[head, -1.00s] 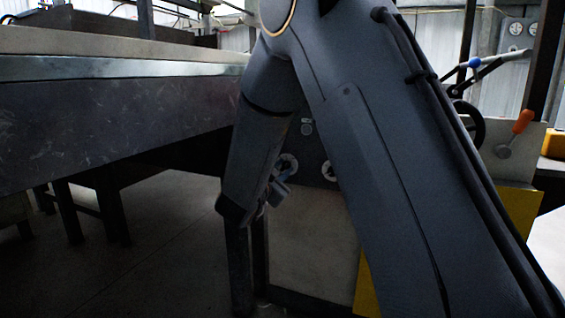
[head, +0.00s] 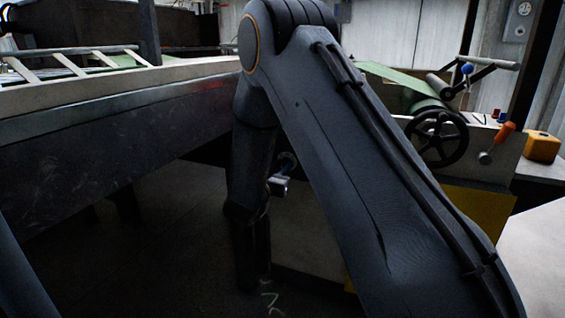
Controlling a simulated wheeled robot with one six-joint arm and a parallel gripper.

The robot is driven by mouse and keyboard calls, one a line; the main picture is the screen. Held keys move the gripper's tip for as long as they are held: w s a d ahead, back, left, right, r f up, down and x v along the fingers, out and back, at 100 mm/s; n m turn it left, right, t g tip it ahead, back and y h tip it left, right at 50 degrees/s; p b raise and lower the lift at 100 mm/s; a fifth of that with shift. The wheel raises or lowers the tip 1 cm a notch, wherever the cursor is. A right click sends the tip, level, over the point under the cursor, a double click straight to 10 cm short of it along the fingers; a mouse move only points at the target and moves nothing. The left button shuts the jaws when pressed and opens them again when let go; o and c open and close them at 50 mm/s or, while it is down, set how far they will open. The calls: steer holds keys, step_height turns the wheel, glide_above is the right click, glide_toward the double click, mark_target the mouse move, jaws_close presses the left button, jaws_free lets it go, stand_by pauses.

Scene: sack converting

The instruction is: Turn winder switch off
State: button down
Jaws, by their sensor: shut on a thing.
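My gripper (head: 282,178) shows small and partly in shadow beside my forearm, at the front panel of the machine. Its fingers are shut at a small rotary switch (head: 288,161), which appears to be the winder switch. Only a little of the switch shows; my arm and gripper cover much of it. Its handle position and markings are too dark and small to read.
A long bench (head: 120,100) fills the left side. On the right are a black handwheel (head: 437,138), an orange-handled lever (head: 497,142), a yellow box (head: 542,147) and a blue-knobbed roller arm (head: 480,72). Dark floor lies below the bench.

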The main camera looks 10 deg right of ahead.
stand_by(0.5)
steer(key=c, duration=1.9)
jaws_free()
steer(key=shift+o, duration=0.2)
steer(key=p+v, duration=0.2)
steer(key=v, duration=0.6)
steer(key=shift+w, duration=0.1)
